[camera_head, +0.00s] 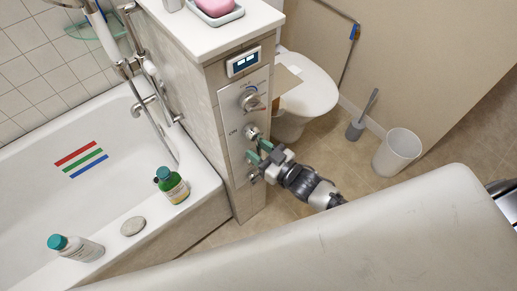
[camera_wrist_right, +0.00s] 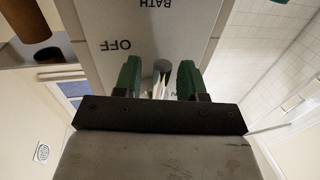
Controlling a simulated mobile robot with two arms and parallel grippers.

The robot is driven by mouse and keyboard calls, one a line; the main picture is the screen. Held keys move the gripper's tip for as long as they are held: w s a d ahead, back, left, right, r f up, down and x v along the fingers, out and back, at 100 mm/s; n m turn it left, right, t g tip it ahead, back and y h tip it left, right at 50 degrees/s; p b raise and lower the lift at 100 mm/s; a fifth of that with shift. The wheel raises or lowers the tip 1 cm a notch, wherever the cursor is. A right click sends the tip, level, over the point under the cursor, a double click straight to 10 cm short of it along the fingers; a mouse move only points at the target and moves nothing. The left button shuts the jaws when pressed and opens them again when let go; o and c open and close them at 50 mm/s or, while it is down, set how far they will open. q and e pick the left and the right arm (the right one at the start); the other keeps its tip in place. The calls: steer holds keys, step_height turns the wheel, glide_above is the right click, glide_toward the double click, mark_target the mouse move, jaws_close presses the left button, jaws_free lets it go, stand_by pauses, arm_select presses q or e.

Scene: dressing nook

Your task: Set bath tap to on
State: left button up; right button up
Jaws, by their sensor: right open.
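The tap panel (camera_head: 236,124) is a pale plate on the end of the tiled half wall, with several metal knobs and an "ON" mark at its left. In the right wrist view the panel (camera_wrist_right: 140,20) shows upside-down "BATH" and "OFF" lettering. A metal tap handle (camera_wrist_right: 161,68) stands out between the green fingertips of my right gripper (camera_wrist_right: 158,78). The gripper is open around it, a finger on each side; I cannot tell whether either touches. In the head view my right gripper (camera_head: 258,152) is at the lower part of the panel. My left gripper is not in view.
Left of the half wall is the bathtub (camera_head: 45,190), with a green bottle (camera_head: 174,188), a white bottle (camera_head: 78,249) and a stone (camera_head: 132,227) on its rim. Right are the toilet (camera_head: 309,88), a brush (camera_head: 359,122) and a white bin (camera_head: 398,152). Open floor lies between.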

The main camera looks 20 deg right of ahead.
jaws_close()
steer(key=shift+a, duration=0.1)
stand_by(0.4)
steer(key=m, duration=0.1)
steer(key=a+m, duration=0.1)
steer(key=m, duration=0.1)
steer(key=shift+s+a+t, duration=0.1)
steer(key=shift+s+t, duration=0.15)
steer(key=shift+t, duration=0.05)
steer(key=m, duration=0.1)
steer(key=a+m, duration=0.1)
steer(key=r+m, duration=0.1)
steer(key=shift+s+a+m+t, duration=0.25)
steer(key=shift+s+m+t, duration=0.05)
steer(key=shift+m+t, duration=0.1)
steer(key=m, duration=0.2)
steer(key=a+r+m, duration=0.1)
steer(key=shift+s+m+t, duration=0.2)
steer(key=shift+m+t, duration=0.2)
steer(key=shift+s+a+r+m+t+h, duration=0.1)
steer(key=shift+a+r+m+t+h, duration=0.15)
steer(key=shift+m, duration=0.55)
steer(key=shift+s+a+r+m+t+h, duration=0.15)
steer(key=shift+r+m, duration=0.15)
steer(key=shift+m, duration=0.5)
steer(key=shift+w, duration=0.1)
